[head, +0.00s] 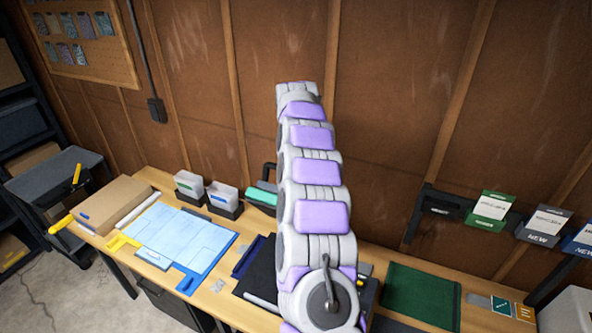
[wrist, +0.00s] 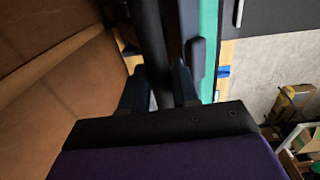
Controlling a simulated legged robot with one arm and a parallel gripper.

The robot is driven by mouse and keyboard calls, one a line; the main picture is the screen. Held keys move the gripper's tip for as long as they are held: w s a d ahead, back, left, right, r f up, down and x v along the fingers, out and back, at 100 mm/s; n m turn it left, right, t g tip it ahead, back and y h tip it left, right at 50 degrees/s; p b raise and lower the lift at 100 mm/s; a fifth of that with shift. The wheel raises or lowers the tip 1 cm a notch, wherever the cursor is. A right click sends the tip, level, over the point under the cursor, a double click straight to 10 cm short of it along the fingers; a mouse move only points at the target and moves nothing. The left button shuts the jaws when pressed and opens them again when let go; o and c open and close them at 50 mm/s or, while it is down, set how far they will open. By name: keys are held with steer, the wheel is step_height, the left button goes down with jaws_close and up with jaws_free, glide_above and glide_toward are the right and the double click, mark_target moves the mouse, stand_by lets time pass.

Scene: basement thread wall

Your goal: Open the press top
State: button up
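The press is mostly hidden behind my arm in the head view. A dark curved handle (head: 268,171) and a teal part (head: 262,196) of it show just left of the arm. In the wrist view a dark bar (wrist: 152,40), which looks like the press handle, runs between the two fingers of my gripper (wrist: 160,88). Both fingers appear to lie against its sides. A teal strip (wrist: 208,45) runs beside it on the right. My gripper cannot be seen in the head view. How far the top is raised cannot be told.
The workbench holds a blue mat (head: 185,238), a cardboard box (head: 113,203) and two small card boxes (head: 222,200) left of the arm. A green mat (head: 418,296) lies right of it. Brown wall panels (head: 400,80) stand close behind.

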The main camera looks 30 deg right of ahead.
steer(key=shift+o, duration=1.4)
steer(key=shift+w+f, duration=0.1)
steer(key=shift+w, duration=0.15)
steer(key=shift+o, duration=0.2)
steer(key=shift+s+r, duration=0.3)
steer(key=shift+w+a+r, duration=0.1)
steer(key=shift+w+r, duration=0.05)
steer(key=shift+r, duration=0.25)
step_height(320, 180, up, 16)
steer(key=p, duration=0.9)
steer(key=shift+s+a+r, duration=0.2)
steer(key=shift+s+r, duration=0.05)
steer(key=shift+s, duration=0.1)
